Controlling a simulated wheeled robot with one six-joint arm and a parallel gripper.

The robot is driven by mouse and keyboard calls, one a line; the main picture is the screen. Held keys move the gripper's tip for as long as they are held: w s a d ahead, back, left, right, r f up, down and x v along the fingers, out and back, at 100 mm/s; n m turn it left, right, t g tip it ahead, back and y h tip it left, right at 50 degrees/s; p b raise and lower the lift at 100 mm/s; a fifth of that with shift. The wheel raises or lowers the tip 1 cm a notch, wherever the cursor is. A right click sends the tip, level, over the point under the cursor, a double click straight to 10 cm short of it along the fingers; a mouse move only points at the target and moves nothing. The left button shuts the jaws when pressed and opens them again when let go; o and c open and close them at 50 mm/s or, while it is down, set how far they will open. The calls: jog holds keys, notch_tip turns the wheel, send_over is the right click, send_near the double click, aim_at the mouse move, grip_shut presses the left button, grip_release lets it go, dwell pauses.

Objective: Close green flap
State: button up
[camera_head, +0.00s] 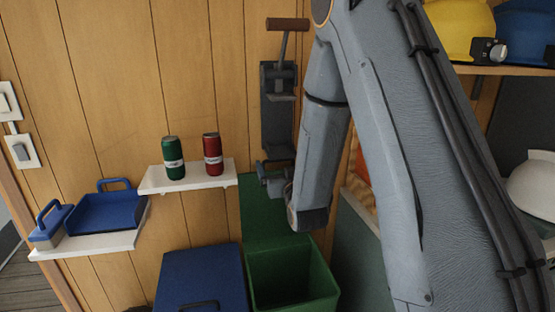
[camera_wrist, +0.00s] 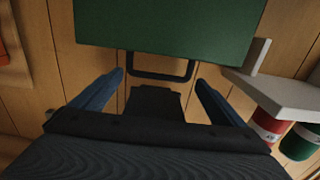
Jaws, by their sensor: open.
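The green flap (camera_head: 262,222) stands raised against the wall behind the open green bin (camera_head: 290,288). In the wrist view the flap (camera_wrist: 170,25) fills the top, with its dark loop handle (camera_wrist: 160,74) at its edge. My gripper (camera_head: 272,178) is near the flap's top edge in the head view, partly hidden by my own arm. In the wrist view my gripper (camera_wrist: 160,78) is open, its blue fingers on either side of the handle. Whether they touch the handle I cannot tell.
A blue bin (camera_head: 200,272) with its lid down stands left of the green one. A white shelf (camera_head: 187,179) holds a green can (camera_head: 174,158) and a red can (camera_head: 211,156) close by. A dark tool (camera_head: 277,120) hangs on the wall above the flap.

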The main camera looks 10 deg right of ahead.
aim_at(277, 161)
jog(key=shift+w+p, duration=0.4)
jog(key=shift+w, duration=1.55)
jog(key=c, duration=1.2)
jog(key=shift+s+a, duration=0.1)
jog(key=shift+a, duration=0.05)
